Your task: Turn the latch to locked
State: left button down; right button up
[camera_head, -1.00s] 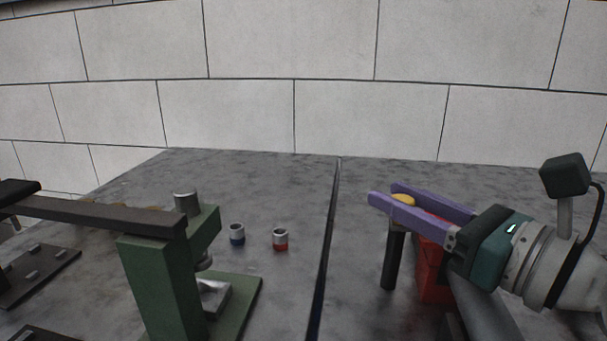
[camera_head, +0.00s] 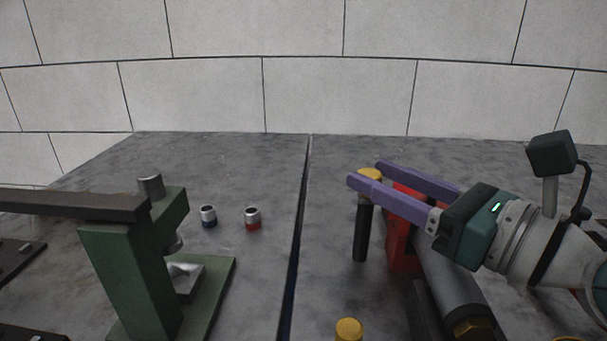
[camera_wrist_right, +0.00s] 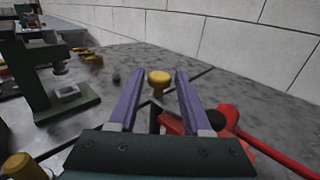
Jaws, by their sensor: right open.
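A black post with a yellow round cap (camera_head: 370,174) stands upright beside a red block (camera_head: 402,245) on the right part of the bench. I take this capped post to be the latch handle, but I cannot tell for sure. My right gripper (camera_head: 366,175) is open, its two purple fingers reaching in from the right at the cap's height. In the right wrist view, the cap (camera_wrist_right: 158,77) shows between the fingertips, with a gap on both sides. The near finger hides part of the post's top in the head view. My left gripper is not in view.
A grey cylinder (camera_head: 450,275) and another yellow cap (camera_head: 348,329) are near the front. A green press (camera_head: 130,270) with a long dark lever stands left. Two small cups, blue-based (camera_head: 208,216) and red-based (camera_head: 252,218), stand mid-bench. A red bar (camera_wrist_right: 275,152) shows in the wrist view.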

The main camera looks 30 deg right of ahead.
jog(key=v, duration=0.6)
jog(key=shift+s+f, duration=0.1)
jog(key=shift+s, duration=0.2)
jog(key=shift+s+d, duration=0.2)
jog(key=shift+s, duration=0.35)
jog(key=s+d+r+m+g+h+p, duration=0.1)
jog(key=d+r+m+h+p, duration=0.4)
jog(key=m, duration=0.5)
jog(key=d+r+m+g+h+p, duration=0.2)
jog(key=d+r+m+h+p, duration=0.1)
jog(key=m+h, duration=0.55)
jog(key=s+a+f+m+g+y+p, duration=0.4)
jog(key=s+a+m+g+y+p, duration=0.35)
jog(key=m, duration=0.85)
jog(key=s+a+r+m+g+y+p, duration=0.1)
jog(key=s+a+r+g, duration=0.1)
jog(key=a, duration=0.3)
jog(key=s+a+r+m+g+y+p, duration=0.1)
jog(key=a+g+y+p, duration=0.1)
jog(key=a, duration=0.2)
notch_tip(320, 180, up, 37)
jog(key=p, duration=3.6)
jog(key=shift+d+h+p, duration=0.25)
jog(key=shift+h+p, duration=0.05)
jog(key=shift+h, duration=0.1)
